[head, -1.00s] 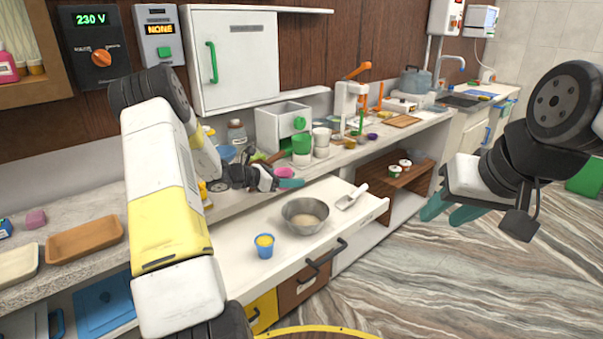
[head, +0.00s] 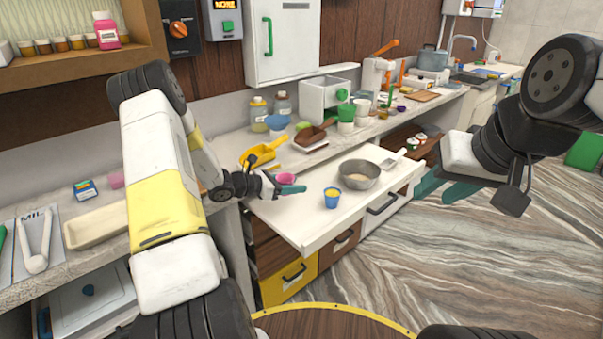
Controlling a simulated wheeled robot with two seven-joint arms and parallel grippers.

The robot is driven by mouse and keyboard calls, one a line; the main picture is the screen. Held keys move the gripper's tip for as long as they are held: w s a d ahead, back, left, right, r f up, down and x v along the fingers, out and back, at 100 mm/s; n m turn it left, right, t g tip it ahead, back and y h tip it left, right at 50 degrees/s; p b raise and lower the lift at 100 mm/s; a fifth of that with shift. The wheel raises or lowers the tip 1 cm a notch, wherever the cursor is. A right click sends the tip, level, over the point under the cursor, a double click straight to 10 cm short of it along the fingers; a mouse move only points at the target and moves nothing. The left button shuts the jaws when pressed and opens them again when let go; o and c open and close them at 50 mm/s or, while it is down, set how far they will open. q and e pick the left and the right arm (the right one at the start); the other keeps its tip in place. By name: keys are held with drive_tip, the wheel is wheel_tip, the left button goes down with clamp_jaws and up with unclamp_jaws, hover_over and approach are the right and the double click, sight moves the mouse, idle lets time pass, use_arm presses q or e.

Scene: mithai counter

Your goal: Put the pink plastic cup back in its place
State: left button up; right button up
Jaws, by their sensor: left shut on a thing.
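That gripper is shut on the cup and shows in front of the left end of the pulled-out white drawer top (head: 310,228). My right gripper (head: 446,189) is at the right, over the floor.
A blue cup (head: 332,198) and a steel bowl (head: 360,173) stand on the white drawer top. A yellow scoop (head: 262,153) and brown scoop (head: 315,133) lie on the counter behind. A cream tray (head: 95,226) lies at left.

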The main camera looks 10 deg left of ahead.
sight(293, 209)
use_arm(q)
drive_tip(key=shift+f, duration=3.2)
drive_tip(key=shift+f, duration=0.6)
drive_tip(key=o, duration=1.5)
drive_tip(key=v, duration=0.7)
drive_tip(key=shift+s+a, duration=0.2)
drive_tip(key=shift+a, duration=0.05)
